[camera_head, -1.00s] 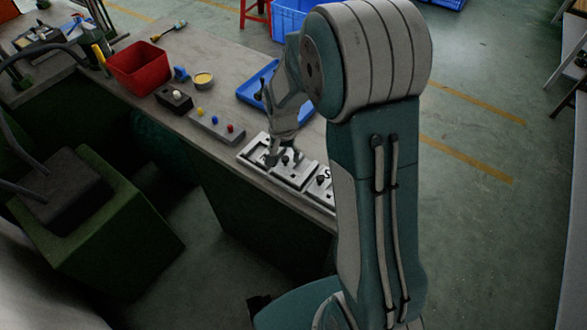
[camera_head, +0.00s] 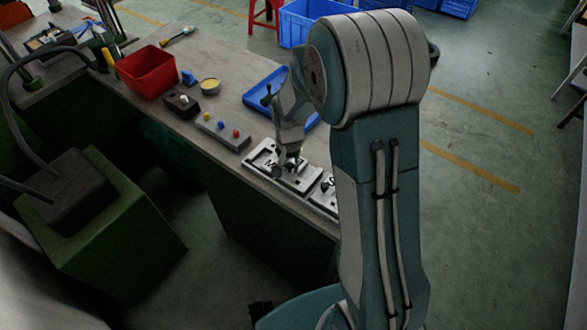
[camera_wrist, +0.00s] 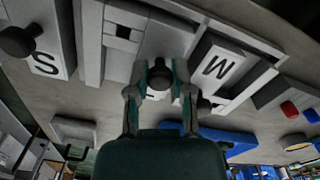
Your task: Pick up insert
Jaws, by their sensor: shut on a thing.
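My gripper (camera_wrist: 160,66) is closed around a dark round knob (camera_wrist: 160,78) in the wrist view. The knob appears to belong to the insert on the pale mould plate (camera_wrist: 115,55), but the gripper hides part of the join. I cannot tell if the insert is lifted clear. A block marked M (camera_wrist: 217,68) is to the right, with another dark knob (camera_wrist: 204,104) near it. A block marked S (camera_wrist: 45,64) with a dark knob (camera_wrist: 17,41) is at the left. In the head view my gripper (camera_head: 290,162) is low over the plates at the bench edge.
On the bench stand a button panel (camera_head: 222,131), a dark switch box (camera_head: 180,103), a red bin (camera_head: 148,72) and a small yellow-topped dish (camera_head: 210,86). A blue tray (camera_head: 262,97) lies behind my gripper. My arm hides the plates' right end.

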